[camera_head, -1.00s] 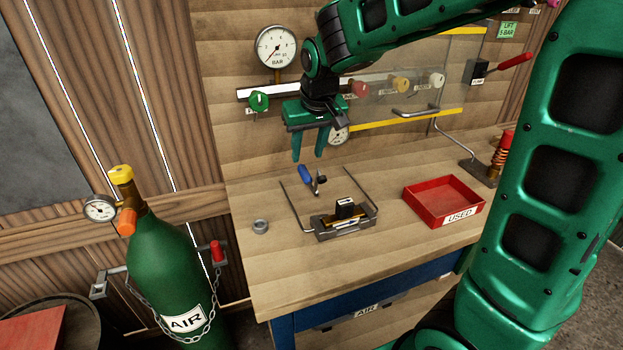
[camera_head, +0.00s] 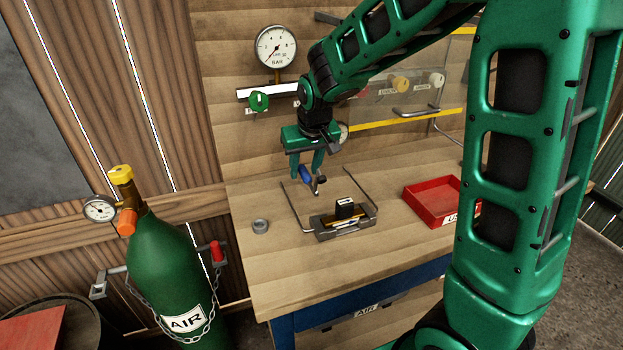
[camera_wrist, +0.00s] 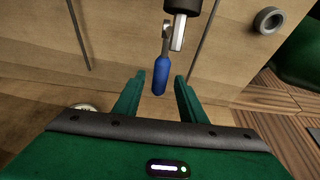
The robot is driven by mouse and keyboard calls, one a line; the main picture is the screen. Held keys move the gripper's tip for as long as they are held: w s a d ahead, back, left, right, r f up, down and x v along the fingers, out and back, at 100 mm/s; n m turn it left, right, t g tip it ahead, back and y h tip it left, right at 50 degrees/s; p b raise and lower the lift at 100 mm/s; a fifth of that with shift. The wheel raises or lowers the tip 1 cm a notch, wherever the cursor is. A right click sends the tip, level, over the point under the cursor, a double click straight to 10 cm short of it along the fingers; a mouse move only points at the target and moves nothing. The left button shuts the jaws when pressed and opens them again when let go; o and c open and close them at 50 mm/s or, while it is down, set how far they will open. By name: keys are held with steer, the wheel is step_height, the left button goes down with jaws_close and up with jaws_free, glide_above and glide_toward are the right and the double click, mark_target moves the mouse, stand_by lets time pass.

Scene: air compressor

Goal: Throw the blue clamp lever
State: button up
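The blue clamp lever (camera_head: 305,174) stands tilted above the bench, its metal end by a small post (camera_head: 319,186) behind the metal fixture (camera_head: 327,236) that holds a black block (camera_head: 346,209). My gripper (camera_head: 306,176) is open and pointing down over the lever. In the wrist view the blue handle (camera_wrist: 161,76) lies between the tips of my gripper (camera_wrist: 159,79), with a gap on each side. Neither finger visibly touches it. A dark cylinder (camera_wrist: 182,5) is at the top of the wrist view.
A thin bent rod (camera_head: 291,205) rises beside the fixture. Behind are a panel with a gauge (camera_head: 276,47) and a green knob (camera_head: 259,101).

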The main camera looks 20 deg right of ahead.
steer(key=c, duration=0.8)
steer(key=shift+r, duration=0.1)
steer(key=shift+v, duration=0.9)
steer(key=shift+w+r, duration=0.1)
steer(key=shift+w, duration=0.05)
steer(key=shift+v, duration=0.85)
steer(key=shift+s, duration=0.2)
